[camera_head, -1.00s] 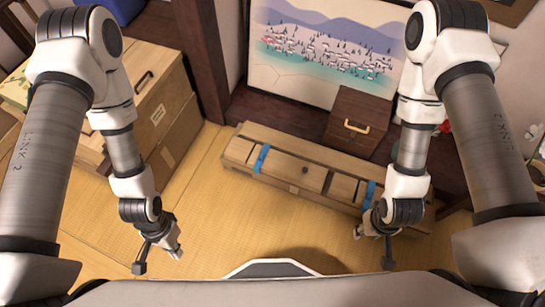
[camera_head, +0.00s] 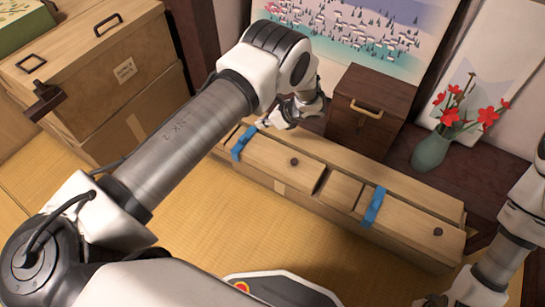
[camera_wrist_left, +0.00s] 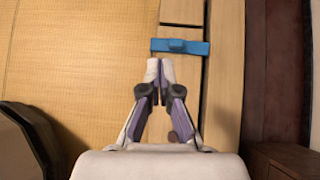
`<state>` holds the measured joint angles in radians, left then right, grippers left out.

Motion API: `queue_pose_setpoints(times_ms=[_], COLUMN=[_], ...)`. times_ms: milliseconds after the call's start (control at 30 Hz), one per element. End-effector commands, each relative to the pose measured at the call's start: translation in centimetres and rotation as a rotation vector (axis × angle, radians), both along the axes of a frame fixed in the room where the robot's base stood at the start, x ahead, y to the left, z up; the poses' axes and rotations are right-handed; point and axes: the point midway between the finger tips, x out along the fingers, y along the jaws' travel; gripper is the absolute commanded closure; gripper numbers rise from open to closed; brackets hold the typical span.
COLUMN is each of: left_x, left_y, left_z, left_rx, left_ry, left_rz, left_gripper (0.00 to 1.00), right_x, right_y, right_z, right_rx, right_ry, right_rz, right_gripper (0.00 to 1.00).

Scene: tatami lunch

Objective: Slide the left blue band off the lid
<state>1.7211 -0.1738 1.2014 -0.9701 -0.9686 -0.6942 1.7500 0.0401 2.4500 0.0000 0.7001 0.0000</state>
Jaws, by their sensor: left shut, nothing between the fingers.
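The left blue band (camera_head: 243,143) wraps across the left end of a long pale wooden box, over its lid (camera_head: 272,158) with a dark knob. My left gripper (camera_head: 268,122) is over the back edge of the box, just right of this band. In the left wrist view, the gripper (camera_wrist_left: 160,68) is shut and empty, its fingertips just short of a blue band (camera_wrist_left: 180,46). Whether they touch it cannot be told. The right blue band (camera_head: 375,207) crosses the box farther right. My right gripper (camera_head: 436,300) is mostly cut off by the bottom edge.
A dark brown chest (camera_head: 366,108) stands behind the box. A green vase (camera_head: 430,150) with red flowers stands to its right. A larger wooden crate (camera_head: 95,75) is at the far left. Tatami floor (camera_head: 235,220) lies clear in front of the long box.

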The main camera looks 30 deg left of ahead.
Motion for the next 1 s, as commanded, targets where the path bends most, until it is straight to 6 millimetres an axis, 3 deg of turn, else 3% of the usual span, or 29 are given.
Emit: queue_pose_setpoints(times_ms=[33,100,233,367,767,1000], left_x=[1.0,1.9,1.9,1.8,1.8,1.9], left_y=[-0.6,-1.4,-2.2,-2.3,-2.2,0.0], left_z=[-3.9,-6.0,-9.2,-10.3,-10.3,-13.0], left_rx=[0.000,-0.003,-0.003,-0.003,-0.004,-0.005], left_ry=[-0.023,-0.042,-0.043,-0.041,-0.039,-0.039], left_rz=[-0.016,-0.028,-0.042,-0.045,-0.044,-0.040], left_gripper=[1.00,1.00,1.00,1.00,1.00,1.00], right_x=[0.0,0.0,0.0,0.0,0.0,0.0], right_y=[0.0,0.0,0.0,0.0,0.0,0.0], right_z=[-4.2,-6.6,-9.6,-10.7,-10.5,-12.4], right_rx=[0.000,0.000,0.000,0.000,0.000,0.000], right_ry=[0.000,0.000,0.000,0.000,0.000,-0.001], right_rz=[0.000,0.000,0.000,0.001,0.000,-0.001], right_gripper=[0.60,0.60,0.60,0.60,0.60,0.60])
